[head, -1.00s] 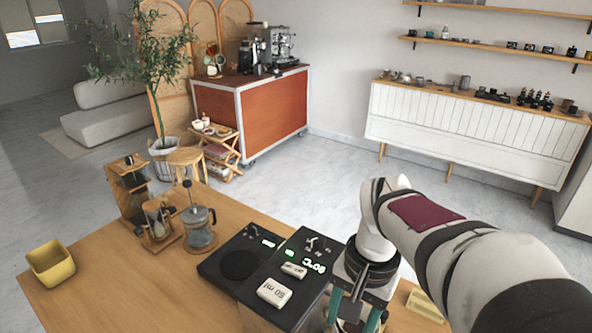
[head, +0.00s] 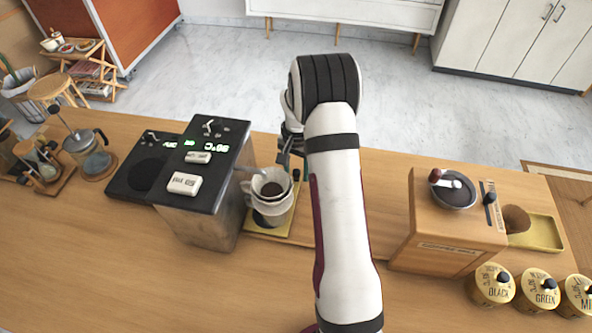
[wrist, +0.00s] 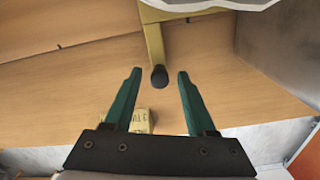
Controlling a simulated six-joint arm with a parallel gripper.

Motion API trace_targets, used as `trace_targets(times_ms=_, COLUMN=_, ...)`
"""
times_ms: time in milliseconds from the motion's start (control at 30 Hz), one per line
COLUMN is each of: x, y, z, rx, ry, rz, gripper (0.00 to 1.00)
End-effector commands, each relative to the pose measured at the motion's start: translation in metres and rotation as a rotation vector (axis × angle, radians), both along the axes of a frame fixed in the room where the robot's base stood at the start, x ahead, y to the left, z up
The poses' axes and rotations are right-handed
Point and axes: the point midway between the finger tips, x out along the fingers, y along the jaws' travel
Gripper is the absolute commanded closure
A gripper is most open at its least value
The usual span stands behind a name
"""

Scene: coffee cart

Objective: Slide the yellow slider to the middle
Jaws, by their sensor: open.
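A narrow yellow bar (wrist: 153,40) ends in a dark round knob (wrist: 159,78) in the wrist view; I cannot tell for sure that it is the yellow slider. My gripper (wrist: 159,73) is open, with its green fingertips on either side of the knob and a gap at each side. In the head view my gripper (head: 284,155) is just behind the white dripper (head: 270,188), mostly hidden by my arm. The dripper stands over a yellow base (head: 267,225).
The black-topped machine (head: 205,165) with a white button stands left of the dripper. The wooden grinder box (head: 450,225) and several yellow canisters (head: 492,283) are at right. A small yellow lettered block (wrist: 141,121) shows in the wrist view. Front-left table is bare.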

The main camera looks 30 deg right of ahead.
Motion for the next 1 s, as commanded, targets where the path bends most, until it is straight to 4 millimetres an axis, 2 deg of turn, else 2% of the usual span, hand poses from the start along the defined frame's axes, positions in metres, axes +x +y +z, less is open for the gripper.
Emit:
trace_targets(times_ms=133, x=-0.0001, y=0.0002, z=-0.0096, rx=0.000, ry=0.000, rz=0.000, gripper=0.44)
trace_targets(times_ms=400, x=0.0000, y=0.0001, z=-0.0106, rx=0.001, ry=-0.001, rz=0.000, gripper=0.45)
trace_targets(times_ms=700, x=0.0002, y=0.0002, z=-0.0103, rx=0.001, ry=-0.001, rz=0.000, gripper=0.99)
trace_targets(times_ms=1000, x=0.0005, y=0.0004, z=-0.0101, rx=0.000, ry=-0.002, rz=0.000, gripper=1.00)
